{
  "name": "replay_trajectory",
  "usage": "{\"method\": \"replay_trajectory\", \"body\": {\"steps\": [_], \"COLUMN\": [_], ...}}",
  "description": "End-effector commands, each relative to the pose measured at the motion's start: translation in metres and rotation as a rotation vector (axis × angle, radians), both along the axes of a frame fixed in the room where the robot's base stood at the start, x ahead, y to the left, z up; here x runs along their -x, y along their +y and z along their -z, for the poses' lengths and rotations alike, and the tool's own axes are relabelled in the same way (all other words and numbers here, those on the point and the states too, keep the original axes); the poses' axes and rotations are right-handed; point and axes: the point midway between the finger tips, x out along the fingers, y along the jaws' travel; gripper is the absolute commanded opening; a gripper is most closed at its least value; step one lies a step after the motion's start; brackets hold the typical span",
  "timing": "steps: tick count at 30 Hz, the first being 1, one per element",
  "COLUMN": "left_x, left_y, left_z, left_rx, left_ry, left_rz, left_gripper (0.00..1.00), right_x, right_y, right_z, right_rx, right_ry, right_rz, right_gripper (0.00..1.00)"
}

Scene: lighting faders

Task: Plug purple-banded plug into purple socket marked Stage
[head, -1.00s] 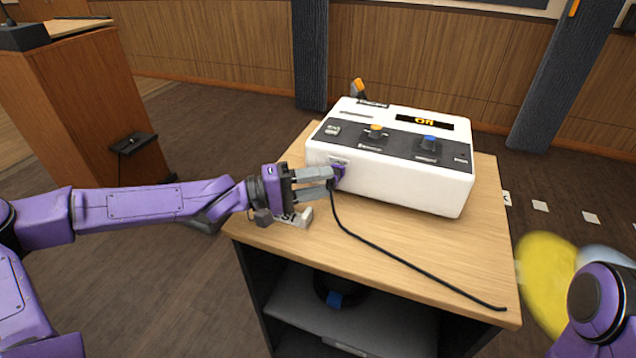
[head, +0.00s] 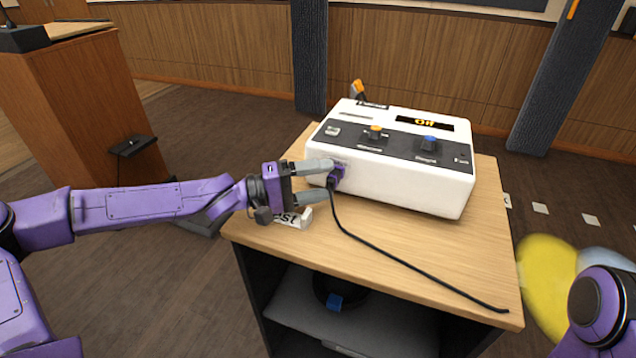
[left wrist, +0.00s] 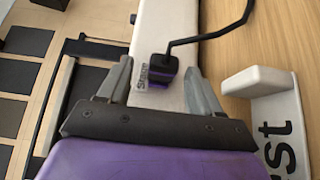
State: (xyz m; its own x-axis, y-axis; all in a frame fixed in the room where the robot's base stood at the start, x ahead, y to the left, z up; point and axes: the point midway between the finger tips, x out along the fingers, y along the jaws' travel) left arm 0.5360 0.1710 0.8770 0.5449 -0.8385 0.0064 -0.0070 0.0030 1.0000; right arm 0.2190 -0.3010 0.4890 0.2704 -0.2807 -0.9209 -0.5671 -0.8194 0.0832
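The white lighting console (head: 400,182) stands on the wooden cart. The purple-banded plug (head: 337,178) is at the purple socket on the console's left front side, with its black cable running down onto the cart top. In the left wrist view the plug (left wrist: 161,70) sits against the purple socket (left wrist: 158,86) beside the label "Stage" (left wrist: 142,76); how deep it sits cannot be told. My left gripper (head: 322,180) is open, its fingers apart on either side of the plug and clear of it. My right gripper is not in view.
A white rest block (head: 305,218) with "est" readable lies on the cart top (head: 440,255) below my left gripper. The black cable (head: 400,263) trails to the cart's front right corner. A wooden lectern (head: 80,110) stands at left. A blurred yellow object (head: 545,280) is at right.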

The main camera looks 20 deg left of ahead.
Motion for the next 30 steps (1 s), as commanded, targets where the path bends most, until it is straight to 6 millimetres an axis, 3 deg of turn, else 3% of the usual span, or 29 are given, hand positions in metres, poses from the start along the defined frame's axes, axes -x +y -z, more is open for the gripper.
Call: {"method": "replay_trajectory", "body": {"steps": [10, 14, 18, 24, 30], "left_x": [0.003, 0.016, 0.032, 0.050, 0.057], "left_y": [0.004, 0.023, 0.051, 0.078, 0.087], "left_z": [0.000, -0.005, -0.011, -0.007, 0.001], "left_rx": [-0.001, 0.003, 0.005, 0.006, 0.000], "left_ry": [0.001, -0.001, -0.001, 0.002, 0.004], "left_rz": [0.001, -0.001, -0.003, -0.001, 0.003], "left_gripper": [0.67, 0.67, 0.67, 0.67, 0.67], "right_x": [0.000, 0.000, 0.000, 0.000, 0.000], "right_y": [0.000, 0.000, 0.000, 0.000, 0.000], "right_z": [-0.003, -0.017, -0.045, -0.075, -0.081], "right_rx": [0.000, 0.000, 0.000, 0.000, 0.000], "right_ry": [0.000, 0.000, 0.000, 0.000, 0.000], "right_rz": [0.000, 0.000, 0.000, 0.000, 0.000], "right_gripper": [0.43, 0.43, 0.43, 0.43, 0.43]}}
